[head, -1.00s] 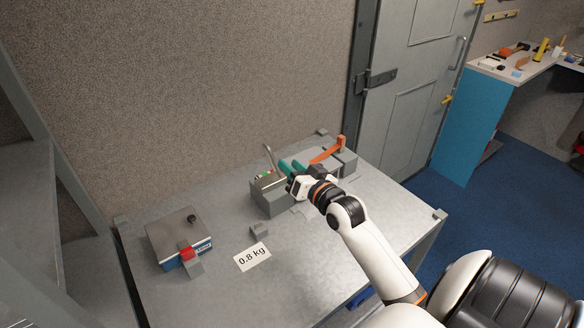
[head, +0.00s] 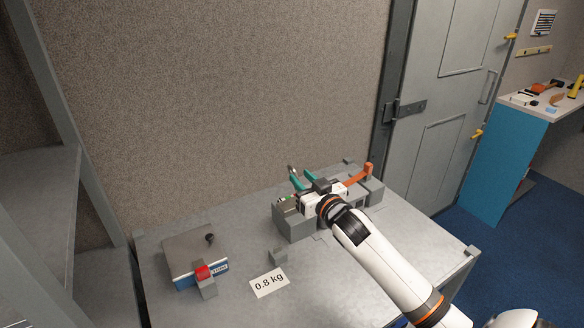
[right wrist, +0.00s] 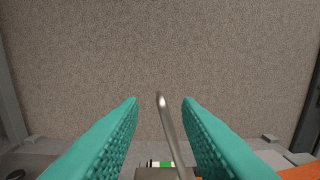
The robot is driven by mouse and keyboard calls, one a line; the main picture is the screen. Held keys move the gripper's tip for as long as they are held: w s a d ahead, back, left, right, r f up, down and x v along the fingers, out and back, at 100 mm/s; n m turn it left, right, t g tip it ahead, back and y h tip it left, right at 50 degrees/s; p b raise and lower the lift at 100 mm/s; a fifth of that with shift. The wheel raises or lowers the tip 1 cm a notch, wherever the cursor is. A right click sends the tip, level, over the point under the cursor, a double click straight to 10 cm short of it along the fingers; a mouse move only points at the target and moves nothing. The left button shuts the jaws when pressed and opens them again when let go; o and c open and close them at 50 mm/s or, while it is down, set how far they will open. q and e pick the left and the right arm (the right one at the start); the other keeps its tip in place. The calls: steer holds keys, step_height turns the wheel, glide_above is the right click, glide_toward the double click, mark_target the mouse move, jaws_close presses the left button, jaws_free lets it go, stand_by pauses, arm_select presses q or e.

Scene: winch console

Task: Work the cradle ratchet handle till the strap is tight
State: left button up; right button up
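In the right wrist view the handle (right wrist: 170,130) rises between my two teal fingers, with a visible gap on each side. In the head view only the top of the handle (head: 291,169) shows beside the left finger. My right gripper (head: 304,177) is open and sits over the grey cradle block (head: 296,226); it also shows in the right wrist view (right wrist: 160,103). An orange strap-like piece (head: 358,176) lies to its right. The handle's foot is hidden in the head view. My left gripper is not in view.
A small green and white marked strip (right wrist: 162,163) sits at the handle's base. A grey box with a black knob and red part (head: 196,256) stands at the left of the table.

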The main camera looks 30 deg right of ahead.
mark_target(294, 171)
steer(key=w, duration=0.6)
steer(key=shift+d+p, duration=0.25)
steer(key=shift+p, duration=0.1)
steer(key=shift+c, duration=0.5)
jaws_close()
